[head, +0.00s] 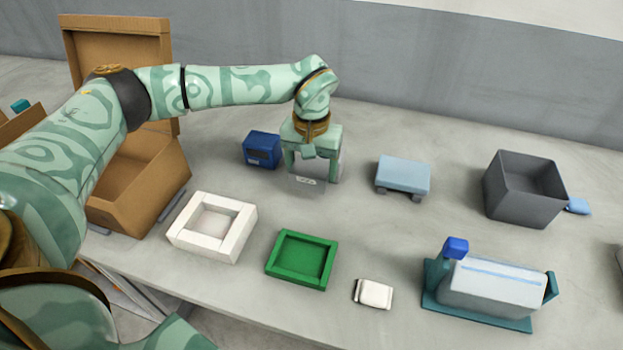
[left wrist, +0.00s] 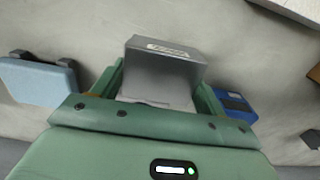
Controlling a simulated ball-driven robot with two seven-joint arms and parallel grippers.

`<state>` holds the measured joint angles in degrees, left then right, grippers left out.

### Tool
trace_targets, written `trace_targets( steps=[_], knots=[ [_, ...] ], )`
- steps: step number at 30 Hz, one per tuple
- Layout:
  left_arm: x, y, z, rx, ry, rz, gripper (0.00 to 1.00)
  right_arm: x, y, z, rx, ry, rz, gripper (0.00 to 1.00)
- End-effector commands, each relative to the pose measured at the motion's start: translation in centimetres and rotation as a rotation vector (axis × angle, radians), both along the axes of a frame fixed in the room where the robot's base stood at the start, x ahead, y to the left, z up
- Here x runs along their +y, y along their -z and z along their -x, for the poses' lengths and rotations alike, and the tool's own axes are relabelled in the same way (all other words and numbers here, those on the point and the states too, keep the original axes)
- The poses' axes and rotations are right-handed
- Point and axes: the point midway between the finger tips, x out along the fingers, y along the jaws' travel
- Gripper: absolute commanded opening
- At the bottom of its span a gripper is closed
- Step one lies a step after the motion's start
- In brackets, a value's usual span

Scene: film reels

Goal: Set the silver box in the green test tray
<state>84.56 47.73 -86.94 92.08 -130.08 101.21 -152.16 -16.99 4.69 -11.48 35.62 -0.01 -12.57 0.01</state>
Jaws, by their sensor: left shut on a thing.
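The silver box (head: 306,184), grey with a small white label, sits between the fingers of my left gripper (head: 313,174). In the left wrist view the silver box (left wrist: 163,68) is pinched between both fingers of the left gripper (left wrist: 160,85), which is shut on it. I cannot tell whether the box touches the table. The green test tray (head: 302,259) is a shallow, square, empty tray in front of the gripper, nearer the table's front edge. My right gripper is not in view.
A dark blue box (head: 262,150) stands close left of the gripper, and a light blue block (head: 403,174) to its right. A white tray (head: 211,227) is left of the green one; a small white object (head: 373,293) lies right. Cardboard box (head: 140,180) left, grey bin (head: 524,189) right.

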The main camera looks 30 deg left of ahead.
Motion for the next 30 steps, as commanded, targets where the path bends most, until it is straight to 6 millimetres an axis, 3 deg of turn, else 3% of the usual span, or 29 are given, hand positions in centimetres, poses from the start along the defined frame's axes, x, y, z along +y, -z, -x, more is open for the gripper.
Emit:
trace_targets(
  steps=[9, 20, 21, 23, 30],
  knots=[
    [0.7, 4.2, -0.5, 0.004, 0.001, 0.000, 0.48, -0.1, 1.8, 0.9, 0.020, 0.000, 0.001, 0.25],
    [0.7, 4.3, -0.5, 0.000, 0.000, 0.000, 0.48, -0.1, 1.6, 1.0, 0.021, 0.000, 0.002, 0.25],
    [0.7, 4.3, -0.5, -0.001, 0.000, 0.000, 0.81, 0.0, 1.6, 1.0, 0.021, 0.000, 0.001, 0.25],
    [0.7, 4.3, -0.5, -0.001, 0.000, 0.000, 0.94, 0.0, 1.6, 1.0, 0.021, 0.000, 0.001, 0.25],
    [0.7, 4.2, -0.5, -0.001, 0.000, 0.000, 0.94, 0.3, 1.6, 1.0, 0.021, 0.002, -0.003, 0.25]
  ],
)
